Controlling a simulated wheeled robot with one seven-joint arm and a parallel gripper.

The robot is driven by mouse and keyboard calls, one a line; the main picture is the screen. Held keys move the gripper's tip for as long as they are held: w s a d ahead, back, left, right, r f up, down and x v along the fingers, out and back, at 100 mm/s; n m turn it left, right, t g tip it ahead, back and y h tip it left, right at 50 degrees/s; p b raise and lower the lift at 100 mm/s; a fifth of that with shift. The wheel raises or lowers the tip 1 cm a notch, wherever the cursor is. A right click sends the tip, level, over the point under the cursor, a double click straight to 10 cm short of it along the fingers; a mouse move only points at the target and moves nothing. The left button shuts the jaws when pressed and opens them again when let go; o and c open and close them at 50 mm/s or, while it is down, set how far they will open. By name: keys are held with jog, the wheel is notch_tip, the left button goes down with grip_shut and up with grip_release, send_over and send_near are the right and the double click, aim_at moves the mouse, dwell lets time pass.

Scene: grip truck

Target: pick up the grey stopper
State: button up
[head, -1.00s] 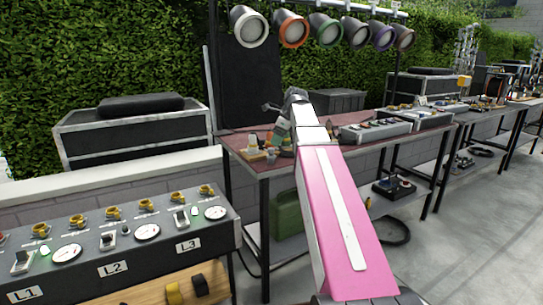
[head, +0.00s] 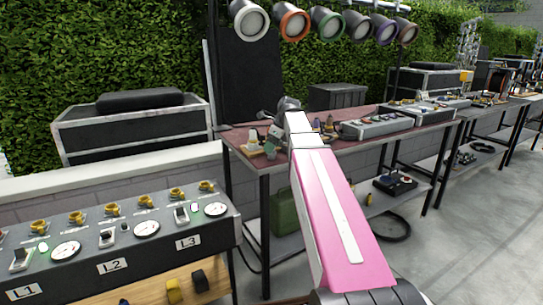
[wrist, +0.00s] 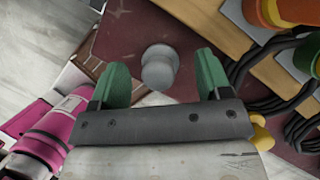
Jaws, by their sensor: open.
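The grey stopper (wrist: 158,66) is a small round knobbed piece on the dark red table top (wrist: 130,28) in the wrist view. My gripper (wrist: 162,76) is open, with one green finger on each side of the stopper. The fingers look apart from it, and nothing is held. I cannot tell how far above the table they are. In the head view the gripper end is small at the red table's left part, and I cannot make out the stopper there.
Wooden boards (wrist: 205,27) with orange and green fittings and black cables lie right of the stopper. In the head view a grey control box (head: 375,127) stands further right on the red table. A large dial panel (head: 110,235) fills the near left.

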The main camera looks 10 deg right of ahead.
jog(key=shift+x, duration=1.5)
jog(key=shift+s, duration=0.1)
jog(key=c, duration=1)
jog(key=shift+o, duration=0.2)
jog(key=shift+r, duration=0.1)
jog(key=shift+r, duration=0.45)
jog(key=r, duration=0.3)
jog(key=shift+a+r, duration=0.2)
jog(key=shift+r, duration=0.05)
jog(key=s+a+r, duration=0.3)
jog(key=a+r, duration=0.3)
jog(key=a, duration=0.5)
jog(key=shift+s+r, duration=0.25)
